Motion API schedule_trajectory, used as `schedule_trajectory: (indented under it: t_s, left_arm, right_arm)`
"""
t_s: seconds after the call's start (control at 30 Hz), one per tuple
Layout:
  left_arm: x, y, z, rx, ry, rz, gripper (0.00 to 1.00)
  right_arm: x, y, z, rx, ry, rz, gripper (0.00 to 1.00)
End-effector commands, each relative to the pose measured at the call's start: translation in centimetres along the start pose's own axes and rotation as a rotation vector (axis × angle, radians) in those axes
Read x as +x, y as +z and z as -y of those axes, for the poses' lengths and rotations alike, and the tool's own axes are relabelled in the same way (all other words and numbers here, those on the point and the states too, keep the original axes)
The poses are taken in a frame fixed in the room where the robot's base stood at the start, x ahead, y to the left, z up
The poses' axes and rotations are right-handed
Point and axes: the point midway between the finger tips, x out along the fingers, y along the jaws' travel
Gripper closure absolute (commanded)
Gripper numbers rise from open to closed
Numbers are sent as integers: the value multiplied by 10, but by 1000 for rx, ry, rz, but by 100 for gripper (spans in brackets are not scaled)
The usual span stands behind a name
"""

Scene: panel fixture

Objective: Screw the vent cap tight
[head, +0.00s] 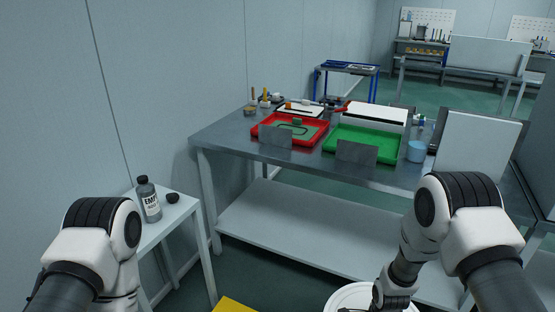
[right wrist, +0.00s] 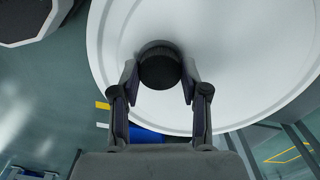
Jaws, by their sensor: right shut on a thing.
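The vent cap (right wrist: 160,66) is a round black knob on a white round lid (right wrist: 235,60) in the right wrist view. My right gripper (right wrist: 160,82) is shut on the cap, with one finger on each side of it. How far the cap is seated on the lid cannot be told from above. In the head view the white lid (head: 350,294) shows at the bottom edge, with my right wrist over it, and the cap is not clearly visible. My left arm shows at the lower left, but its gripper is out of the frame.
A grey bottle (head: 150,200) and a small black cap (head: 172,198) stand on a side table (head: 178,215) at the left. A metal workbench (head: 230,143) ahead holds a red tray (head: 262,139) and a green tray (head: 390,158). A yellow object (head: 233,306) lies at the bottom edge.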

Motion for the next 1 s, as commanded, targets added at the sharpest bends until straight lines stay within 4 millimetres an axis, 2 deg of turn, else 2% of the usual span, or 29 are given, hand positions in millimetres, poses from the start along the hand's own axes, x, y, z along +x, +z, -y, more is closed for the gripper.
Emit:
schedule_trajectory:
  t_s: [0.1, 0.37, 0.57, 0.83, 1.0]
  left_arm:
    - [-3, 0, 0, 0, 0, 0, 61]
    - [-3, 0, 0, 0, 0, 0, 61]
    - [-8, 0, 0, 0, 0, 0, 61]
    - [-8, 0, 0, 0, 0, 0, 61]
    - [-12, 0, 0, 0, 0, 0, 61]
  right_arm:
    - [0, 0, 0, 101, 1, 0, 94]
    - [0, 0, 0, 133, 1, 0, 94]
    - [-1, 0, -1, 389, 2, -1, 94]
    - [0, 0, -1, 418, 1, 0, 94]
    - [-1, 0, -1, 646, 1, -1, 94]
